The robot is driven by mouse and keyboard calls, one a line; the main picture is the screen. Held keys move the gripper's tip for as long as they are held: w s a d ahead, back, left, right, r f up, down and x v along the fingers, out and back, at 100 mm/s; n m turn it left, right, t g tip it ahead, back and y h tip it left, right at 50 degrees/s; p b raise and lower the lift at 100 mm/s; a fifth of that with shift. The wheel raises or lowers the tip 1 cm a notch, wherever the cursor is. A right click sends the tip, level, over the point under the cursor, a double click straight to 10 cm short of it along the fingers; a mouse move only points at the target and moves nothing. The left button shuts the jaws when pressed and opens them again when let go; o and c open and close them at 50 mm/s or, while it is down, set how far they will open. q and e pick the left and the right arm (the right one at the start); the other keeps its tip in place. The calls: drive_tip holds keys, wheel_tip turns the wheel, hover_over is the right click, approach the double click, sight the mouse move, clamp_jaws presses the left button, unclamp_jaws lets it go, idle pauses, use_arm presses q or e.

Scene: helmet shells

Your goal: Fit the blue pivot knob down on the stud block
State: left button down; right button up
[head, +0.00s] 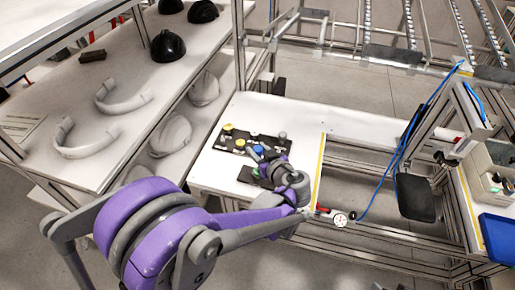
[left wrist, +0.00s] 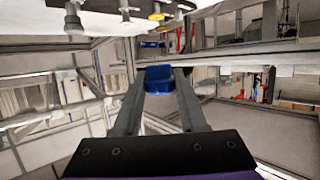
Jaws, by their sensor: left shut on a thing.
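The blue pivot knob (head: 259,149) is in my left gripper (head: 262,153), over the white table. The left wrist view shows the blue knob (left wrist: 160,78) between the two fingertips of the left gripper (left wrist: 158,74), which is shut on it. A black block (head: 250,138) with knobs and studs lies beside and partly behind the gripper. Yellow knobs (head: 228,127) sit on its left part, and a grey stud (head: 283,135) stands at its right end. I cannot tell whether the blue knob touches a stud. My right gripper is not in view.
A second dark piece (head: 247,175) with a green part lies in front, partly hidden by my left arm. A shelf (head: 125,110) with grey bands and black helmet shells (head: 166,45) stands at left. The table's front left (head: 212,170) is clear.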

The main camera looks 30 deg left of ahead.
use_arm(q)
drive_tip(key=shift+w, duration=0.1)
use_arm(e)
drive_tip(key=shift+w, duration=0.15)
use_arm(q)
drive_tip(key=shift+f, duration=0.15)
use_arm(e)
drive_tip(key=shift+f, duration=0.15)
use_arm(q)
drive_tip(key=shift+f+b, duration=1.4)
drive_tip(key=shift+f, duration=0.6)
drive_tip(key=shift+f+b, duration=0.5)
drive_tip(key=shift+f, duration=0.3)
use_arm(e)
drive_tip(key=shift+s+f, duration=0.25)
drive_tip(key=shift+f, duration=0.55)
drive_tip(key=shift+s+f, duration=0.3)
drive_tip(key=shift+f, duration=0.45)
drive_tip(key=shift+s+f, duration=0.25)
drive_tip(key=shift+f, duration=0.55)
use_arm(q)
drive_tip(key=shift+f, duration=0.15)
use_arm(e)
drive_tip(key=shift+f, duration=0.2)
use_arm(q)
drive_tip(key=shift+f+b, duration=0.3)
drive_tip(key=shift+b, duration=0.1)
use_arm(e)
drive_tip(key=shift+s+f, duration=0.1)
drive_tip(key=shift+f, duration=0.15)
